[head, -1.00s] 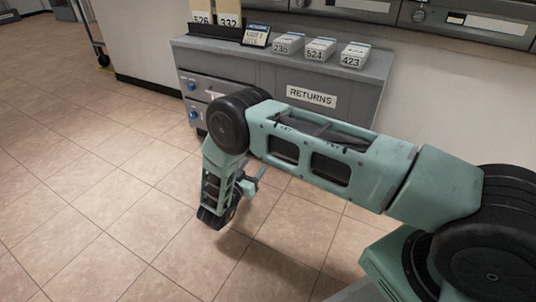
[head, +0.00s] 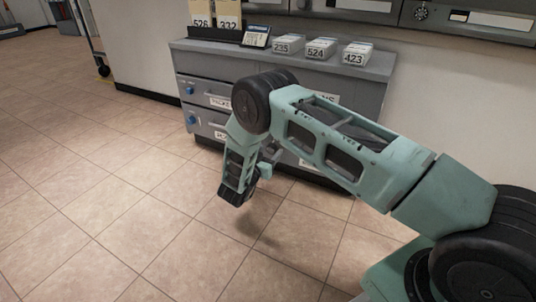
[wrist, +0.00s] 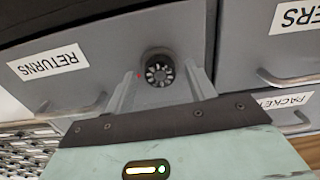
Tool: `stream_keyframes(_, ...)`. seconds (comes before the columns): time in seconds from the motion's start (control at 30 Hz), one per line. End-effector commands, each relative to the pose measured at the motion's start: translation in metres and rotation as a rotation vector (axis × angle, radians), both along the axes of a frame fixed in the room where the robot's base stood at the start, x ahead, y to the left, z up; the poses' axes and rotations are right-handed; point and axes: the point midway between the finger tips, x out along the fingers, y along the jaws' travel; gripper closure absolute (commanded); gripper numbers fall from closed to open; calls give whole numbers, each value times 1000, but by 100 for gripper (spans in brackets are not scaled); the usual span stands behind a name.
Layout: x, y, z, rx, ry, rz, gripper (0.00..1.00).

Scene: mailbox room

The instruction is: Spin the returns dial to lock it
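The returns dial (wrist: 159,70) is a round black knob with white marks on the grey cabinet front in the wrist view. In that view the RETURNS label (wrist: 47,62) appears upside down to its left. My gripper (wrist: 163,92) is open, with its two pale fingers apart to the left and right of the dial. Nothing is between the fingers but the view of the dial; I cannot tell whether they reach around it. In the head view my gripper (head: 267,158) is low in front of the cabinet (head: 377,66), and my arm hides the dial.
Drawers with blue knobs (head: 190,91) are at the cabinet's left. A drawer handle (wrist: 285,78) lies right of my fingers in the wrist view. Tiled floor at left is clear.

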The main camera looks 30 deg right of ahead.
Motion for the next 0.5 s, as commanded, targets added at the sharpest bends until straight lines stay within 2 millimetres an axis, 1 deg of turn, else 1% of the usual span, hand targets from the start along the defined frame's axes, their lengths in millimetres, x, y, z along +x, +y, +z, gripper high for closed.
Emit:
stream_keyframes(0.03, 0, 0, 0, 0, 0, 0, 58)
stream_keyframes(0.13, 0, 0, 0, 0, 0, 0, 86)
stream_keyframes(0.17, 0, 0, 0, 0, 0, 0, 89)
stream_keyframes(0.5, 0, 0, 1, 20, -29, 0, 89)
